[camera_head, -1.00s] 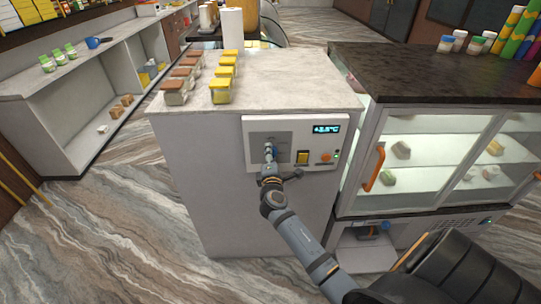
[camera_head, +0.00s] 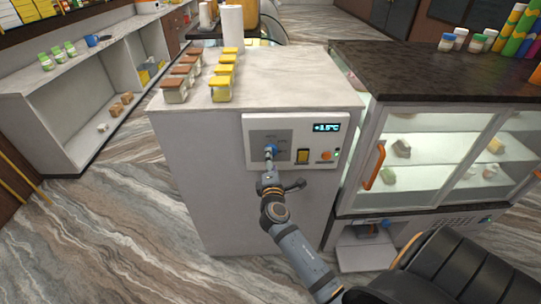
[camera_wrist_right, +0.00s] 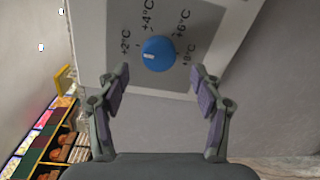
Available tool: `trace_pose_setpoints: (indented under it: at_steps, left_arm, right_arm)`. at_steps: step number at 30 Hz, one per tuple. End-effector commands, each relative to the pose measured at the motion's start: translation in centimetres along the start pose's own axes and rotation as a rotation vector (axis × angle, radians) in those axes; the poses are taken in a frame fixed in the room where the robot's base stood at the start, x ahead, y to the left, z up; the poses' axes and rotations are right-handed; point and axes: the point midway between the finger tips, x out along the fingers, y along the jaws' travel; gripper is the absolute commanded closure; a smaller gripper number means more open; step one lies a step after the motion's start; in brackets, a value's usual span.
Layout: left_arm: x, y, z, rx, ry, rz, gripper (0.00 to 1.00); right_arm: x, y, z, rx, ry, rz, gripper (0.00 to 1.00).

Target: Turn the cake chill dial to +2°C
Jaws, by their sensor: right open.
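The cake chill dial is a round blue knob (camera_wrist_right: 158,54) with a white pointer mark, on a white control panel (camera_head: 251,160) on the cabinet front. It also shows in the head view (camera_head: 271,149). In the right wrist view temperature labels run around it, with +2°C at left, then +4°C and +6°C; the mark sits on the dial's left side. The panel's display (camera_head: 326,127) seems to read about +3.5°C, though small. My right gripper (camera_wrist_right: 158,76) is open and empty, its fingers apart from the dial and on either side below it. My left gripper is out of view.
The panel also has a yellow switch (camera_head: 303,156) and an orange button (camera_head: 326,156). Jars with yellow lids (camera_head: 221,89) and brown lids (camera_head: 175,90) stand on the cabinet top. A glass display case (camera_head: 440,155) with an orange handle (camera_head: 374,168) stands close at right.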

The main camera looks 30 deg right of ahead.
Motion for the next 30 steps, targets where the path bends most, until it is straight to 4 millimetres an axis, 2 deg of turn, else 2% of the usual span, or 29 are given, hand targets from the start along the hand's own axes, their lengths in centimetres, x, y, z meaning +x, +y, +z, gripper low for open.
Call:
trace_pose_setpoints:
  at_steps: [3,6,10,15,27,30]
  left_arm:
    - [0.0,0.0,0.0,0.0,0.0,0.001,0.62]
    - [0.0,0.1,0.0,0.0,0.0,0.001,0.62]
    - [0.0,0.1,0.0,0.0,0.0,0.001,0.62]
    - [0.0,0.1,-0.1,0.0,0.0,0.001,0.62]
    - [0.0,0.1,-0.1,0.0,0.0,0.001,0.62]
    - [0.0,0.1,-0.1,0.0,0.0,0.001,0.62]
  right_arm:
    - [-3.1,-0.2,0.0,0.002,0.0,-0.005,0.33]
    - [-5.1,-0.1,0.0,0.001,-0.001,-0.004,0.33]
    - [-6.8,-0.1,0.0,0.0,0.0,-0.002,0.33]
    - [-7.5,0.0,0.0,-0.001,-0.001,0.0,0.33]
    - [-7.4,0.0,0.0,-0.001,0.0,0.0,0.33]
    - [-7.4,-0.7,-0.3,0.006,0.009,-0.013,0.33]
